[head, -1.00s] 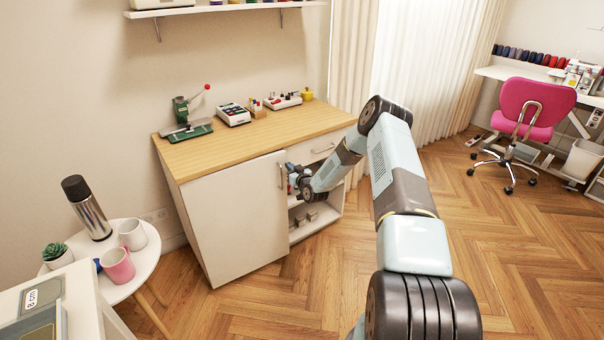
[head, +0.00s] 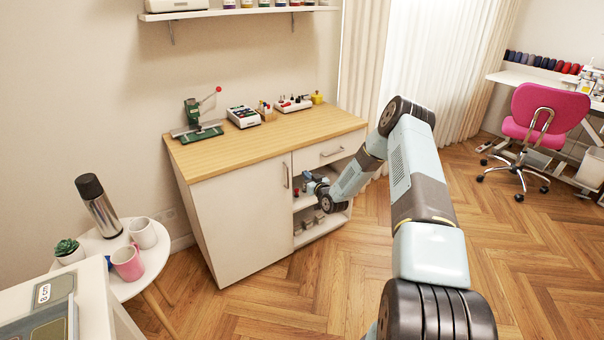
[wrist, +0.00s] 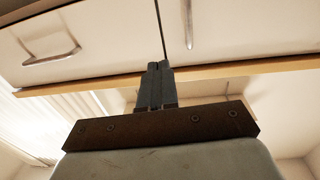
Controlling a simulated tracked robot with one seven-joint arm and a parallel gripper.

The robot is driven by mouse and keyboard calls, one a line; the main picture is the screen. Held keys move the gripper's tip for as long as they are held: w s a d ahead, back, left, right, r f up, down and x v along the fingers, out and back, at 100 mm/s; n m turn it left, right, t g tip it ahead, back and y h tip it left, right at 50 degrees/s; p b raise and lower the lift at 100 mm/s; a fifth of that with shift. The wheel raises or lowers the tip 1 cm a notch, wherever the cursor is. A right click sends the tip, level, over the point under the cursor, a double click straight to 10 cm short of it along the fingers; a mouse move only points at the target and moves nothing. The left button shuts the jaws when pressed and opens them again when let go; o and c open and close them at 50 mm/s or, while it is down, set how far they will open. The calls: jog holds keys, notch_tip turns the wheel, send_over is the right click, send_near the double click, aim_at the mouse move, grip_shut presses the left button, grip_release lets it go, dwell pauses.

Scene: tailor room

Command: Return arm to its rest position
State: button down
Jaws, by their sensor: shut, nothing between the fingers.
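My arm reaches forward from the lower right in the head view. My gripper (head: 308,182) is at the open shelves of the white cabinet (head: 240,222), just right of its closed door and below the drawer (head: 330,150). In the wrist view my gripper (wrist: 159,68) has its two dark fingers together with nothing between them. Behind the fingers in that view are the cabinet's white front, a drawer handle (wrist: 50,56) and a door handle (wrist: 188,25). I cannot tell whether the fingertips touch the cabinet.
The wooden cabinet top (head: 260,140) holds a green press (head: 200,120) and small boxes. Small items lie on the lower shelf. A round white table (head: 150,265) with mugs and a flask stands at left. A pink chair (head: 545,115) is far right. The floor right of the cabinet is clear.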

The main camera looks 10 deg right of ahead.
jog(key=d+v, duration=0.1)
jog(key=v, duration=0.6)
jog(key=s+a+r+n+g+h, duration=0.1)
jog(key=s+r+g+h, duration=0.15)
jog(key=r, duration=1.15)
jog(key=s+a+r+n+g+h, duration=0.1)
jog(key=s+r+g, duration=0.25)
jog(key=r, duration=1.05)
jog(key=s+r+m+g+h, duration=0.2)
jog(key=s+r, duration=1.1)
jog(key=s, duration=0.2)
jog(key=s+a+r+m+g, duration=0.1)
jog(key=s+a+r+g, duration=0.1)
jog(key=s, duration=1.3)
jog(key=s+a+r+m+g, duration=0.1)
jog(key=s+a+r+m, duration=0.1)
jog(key=s, duration=1.4)
jog(key=shift+s+r+g, duration=0.2)
jog(key=shift+r+g, duration=0.2)
jog(key=shift+r, duration=0.5)
jog(key=shift+y, duration=0.25)
